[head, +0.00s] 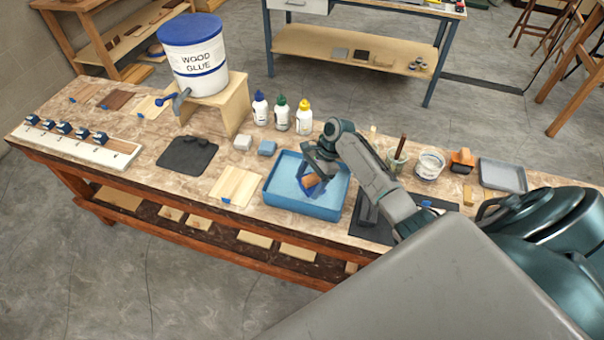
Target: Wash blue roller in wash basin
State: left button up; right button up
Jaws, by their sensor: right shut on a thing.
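The wash basin (284,196) is a blue rectangular tub near the middle of the workbench, with light blue water inside. My right gripper (315,168) reaches over it from the right, pointing down into the basin. It is shut on the blue roller (311,188), which shows small, blue and brown, inside the basin walls. The gripper hides part of the roller, and I cannot tell how deep it sits in the water. My left gripper is not in view.
A wood glue bucket (195,58) stands on a wooden stand left of several glue bottles (281,112). Sponges (267,148) and a pale board (236,186) lie left of the basin. A brush cup (397,162), a white tub (430,164) and a grey tray (503,177) stand to the right.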

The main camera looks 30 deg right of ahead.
jog(key=shift+s+d, duration=0.1)
jog(key=shift+s, duration=0.05)
jog(key=shift+w+a, duration=1)
jog(key=shift+w, duration=0.2)
jog(key=shift+w+a, duration=0.95)
jog(key=shift+w, duration=0.2)
jog(key=shift+s, duration=0.1)
jog(key=shift+s+d, duration=1.95)
jog(key=shift+s, duration=0.3)
jog(key=shift+r, duration=0.1)
jog(key=shift+w+a+r, duration=0.35)
jog(key=shift+w+r, duration=0.05)
jog(key=shift+r, duration=0.65)
jog(key=shift+w+a+r, duration=0.35)
jog(key=shift+w+r, duration=0.05)
jog(key=shift+r, duration=0.6)
jog(key=shift+w+a+r, duration=0.35)
jog(key=shift+w+r, duration=0.05)
jog(key=shift+r, duration=0.65)
jog(key=shift+r, duration=0.1)
